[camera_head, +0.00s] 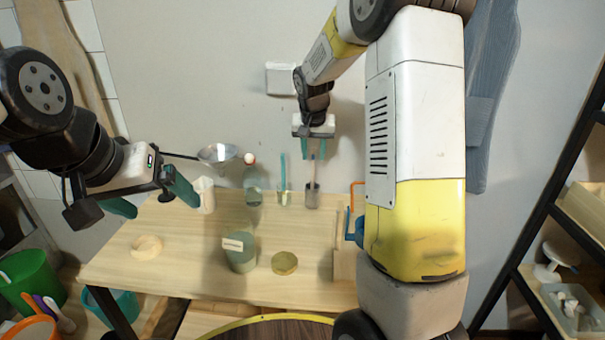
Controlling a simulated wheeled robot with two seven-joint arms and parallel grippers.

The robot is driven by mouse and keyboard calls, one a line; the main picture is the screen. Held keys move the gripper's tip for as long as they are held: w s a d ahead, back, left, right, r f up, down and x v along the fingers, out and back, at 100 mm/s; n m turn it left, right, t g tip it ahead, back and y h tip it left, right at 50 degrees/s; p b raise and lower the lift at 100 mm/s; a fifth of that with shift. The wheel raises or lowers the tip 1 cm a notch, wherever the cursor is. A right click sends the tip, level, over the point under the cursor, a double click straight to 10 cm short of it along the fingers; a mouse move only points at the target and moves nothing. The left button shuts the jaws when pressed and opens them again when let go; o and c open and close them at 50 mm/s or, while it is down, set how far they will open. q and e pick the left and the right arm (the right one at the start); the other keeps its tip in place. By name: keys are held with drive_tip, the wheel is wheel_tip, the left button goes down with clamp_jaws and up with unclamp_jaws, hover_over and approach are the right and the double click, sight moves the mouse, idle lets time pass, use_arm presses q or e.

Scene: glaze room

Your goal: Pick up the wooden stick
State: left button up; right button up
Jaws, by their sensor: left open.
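My left gripper (151,198) is open and empty, over the left end of the table, well away from the stick.
Beside the cup stand a glass with a teal tool (284,197) and a clear bottle (253,188). A labelled jar (240,252) and a round lid (284,263) are nearer the front. A pale ring (147,247) lies at left. The wooden tabletop (195,260) is clear between them.

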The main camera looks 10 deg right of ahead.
sight(313, 178)
drive_tip(key=x, duration=0.3)
drive_tip(key=shift+w+f, duration=0.1)
clamp_jaws()
